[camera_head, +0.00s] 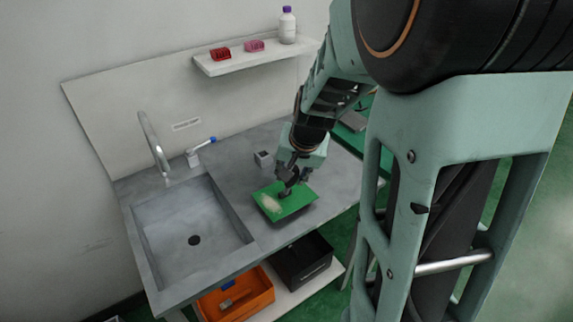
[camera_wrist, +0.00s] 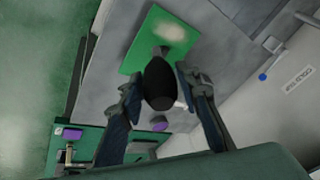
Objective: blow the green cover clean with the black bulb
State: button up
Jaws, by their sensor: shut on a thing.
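The green cover (camera_head: 300,205) lies on the grey counter to the right of the sink. A pale dusty patch (camera_head: 270,202) shows on its left part; in the wrist view the patch (camera_wrist: 170,32) is near the top of the cover (camera_wrist: 140,52). My gripper (camera_head: 287,188) is over the cover. In the wrist view my gripper (camera_wrist: 157,88) is shut on the black bulb (camera_wrist: 160,86), with a finger on each side. The bulb's narrow nozzle (camera_wrist: 161,51) points over the cover towards the patch. I cannot tell whether the nozzle touches the cover.
The sink (camera_head: 192,232) with its tap (camera_head: 153,145) is left of the cover. A shelf (camera_head: 255,60) holds red and pink items and a bottle. An orange crate (camera_head: 236,298) and a black crate (camera_head: 303,262) are below.

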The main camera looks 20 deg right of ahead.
jog(key=shift+w+r+m, duration=0.35)
jog(key=shift+r+m, duration=0.05)
jog(key=shift+r, duration=0.4)
jog(key=shift+w+d+r+m+t, duration=0.2)
jog(key=shift+r+m+t, duration=0.1)
jog(key=shift+r+m, duration=0.1)
jog(key=shift+w+a+f+b, duration=0.15)
jog(key=shift+f+b, duration=0.4)
jog(key=shift+f, duration=0.15)
jog(key=shift+w+a+f+b, duration=0.15)
jog(key=shift+f+b, duration=0.35)
jog(key=shift+f, duration=0.25)
jog(key=shift+w+a+f+b, duration=0.1)
jog(key=shift+a+f+b, duration=0.05)
jog(key=shift+f+b, duration=0.5)
jog(key=o, duration=0.4)
jog(key=shift+o, duration=0.2)
jog(key=shift+c, duration=0.3)
jog(key=c, duration=0.5)
